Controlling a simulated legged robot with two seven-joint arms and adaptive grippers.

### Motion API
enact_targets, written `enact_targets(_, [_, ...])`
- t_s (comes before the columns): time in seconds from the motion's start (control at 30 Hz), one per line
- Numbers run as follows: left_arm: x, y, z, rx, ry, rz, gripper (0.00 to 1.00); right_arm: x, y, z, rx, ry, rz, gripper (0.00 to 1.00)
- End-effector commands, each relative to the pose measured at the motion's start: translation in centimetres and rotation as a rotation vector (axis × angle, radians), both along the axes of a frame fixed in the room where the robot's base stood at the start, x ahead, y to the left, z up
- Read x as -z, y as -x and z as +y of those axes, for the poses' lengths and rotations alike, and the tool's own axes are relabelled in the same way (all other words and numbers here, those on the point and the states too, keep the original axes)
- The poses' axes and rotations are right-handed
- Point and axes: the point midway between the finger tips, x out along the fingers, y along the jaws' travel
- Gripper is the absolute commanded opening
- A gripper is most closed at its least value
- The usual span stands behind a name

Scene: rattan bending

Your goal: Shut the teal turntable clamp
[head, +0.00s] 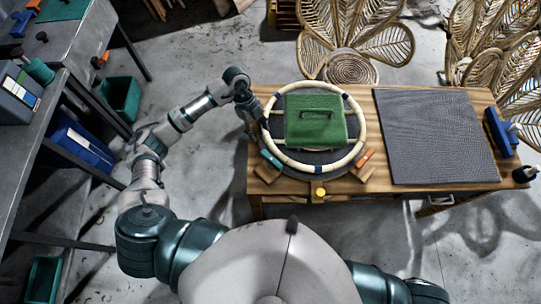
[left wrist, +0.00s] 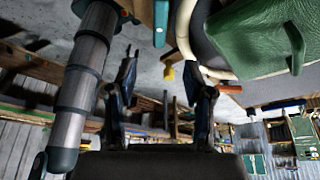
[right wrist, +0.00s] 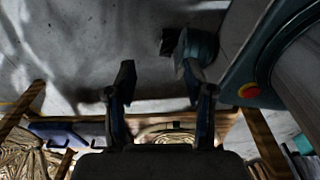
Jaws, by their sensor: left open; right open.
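The teal turntable clamp (head: 270,159) sits at the front-left rim of the dark turntable (head: 308,171), beside the pale rattan ring. It also shows in the left wrist view (left wrist: 160,22) at the top. I cannot tell how far its lever stands open. My left gripper (head: 257,128) is at the turntable's left edge, behind the teal clamp in the head view. In the left wrist view its fingers (left wrist: 160,72) are apart and empty, with the clamp beyond them. My right gripper (right wrist: 160,76) is open and empty above the floor, outside the head view.
The rattan ring (head: 360,103) surrounds a green box (head: 315,120). An orange clamp (head: 365,158) is at the front right. A yellow knob (head: 320,192) is on the bench front. A grey mat (head: 435,135) covers the wooden bench's right. A metal workbench (head: 45,110) stands left.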

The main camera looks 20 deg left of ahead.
Motion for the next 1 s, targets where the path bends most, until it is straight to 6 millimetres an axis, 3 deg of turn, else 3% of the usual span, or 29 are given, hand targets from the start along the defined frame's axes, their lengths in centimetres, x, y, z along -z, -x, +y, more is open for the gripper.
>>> enact_targets(0.5, [10.9,2.3,-4.1,0.003,0.004,0.003,0.52,-1.5,-0.3,1.2,0.004,-0.015,-0.005,0.53])
enact_targets(0.73, [13.4,2.8,-5.0,0.002,0.005,0.001,0.52,-1.6,-0.4,1.0,0.003,-0.012,-0.006,0.53])
enact_targets(1.0, [13.9,2.8,-5.2,0.003,0.005,-0.001,0.52,-1.6,-0.4,0.6,0.001,-0.007,-0.006,0.53])
